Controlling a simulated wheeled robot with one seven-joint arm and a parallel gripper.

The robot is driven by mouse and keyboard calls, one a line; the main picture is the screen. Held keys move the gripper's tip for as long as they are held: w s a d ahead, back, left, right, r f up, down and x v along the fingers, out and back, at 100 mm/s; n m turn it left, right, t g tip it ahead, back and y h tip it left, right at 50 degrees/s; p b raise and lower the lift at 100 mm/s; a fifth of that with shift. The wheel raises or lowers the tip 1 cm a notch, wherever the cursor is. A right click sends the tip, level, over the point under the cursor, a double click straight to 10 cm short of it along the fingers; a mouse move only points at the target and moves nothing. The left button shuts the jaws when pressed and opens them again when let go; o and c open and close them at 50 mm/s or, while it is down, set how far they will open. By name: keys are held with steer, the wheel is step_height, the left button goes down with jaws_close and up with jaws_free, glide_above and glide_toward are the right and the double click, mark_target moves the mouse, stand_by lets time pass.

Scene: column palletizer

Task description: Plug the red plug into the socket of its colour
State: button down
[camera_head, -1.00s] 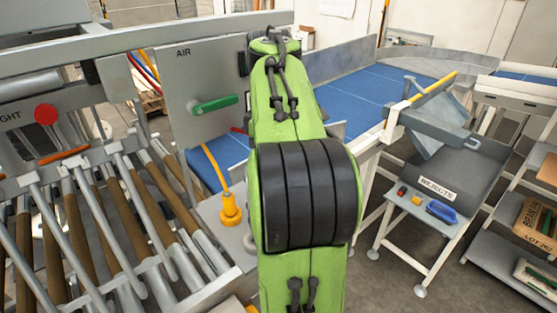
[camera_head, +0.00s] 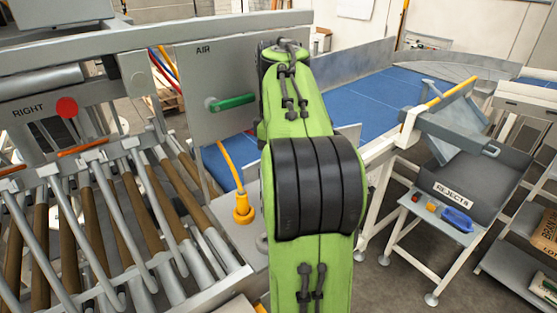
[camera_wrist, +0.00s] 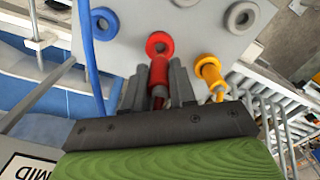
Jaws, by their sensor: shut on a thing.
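In the wrist view my gripper (camera_wrist: 159,82) is shut on the red plug (camera_wrist: 159,70), with a finger on either side of its body. The plug's far end meets the red ring socket (camera_wrist: 158,41) on the grey panel, lined up with it. I cannot tell how deep the plug sits. In the head view my green arm hides the gripper, the red plug and the red socket.
A yellow plug (camera_wrist: 212,76) sits at the yellow socket (camera_wrist: 207,62), close right of my gripper. A blue socket (camera_wrist: 104,22) and blue cable (camera_wrist: 90,62) are on the left. A grey ring (camera_wrist: 241,16) is at upper right. Rollers (camera_head: 110,220) lie left.

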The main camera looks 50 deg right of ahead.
steer(key=shift+f+b, duration=1.4)
steer(key=shift+f, duration=1.05)
stand_by(1.7)
steer(key=c, duration=0.8)
jaws_free()
steer(key=shift+c, duration=0.2)
steer(key=shift+r, duration=0.1)
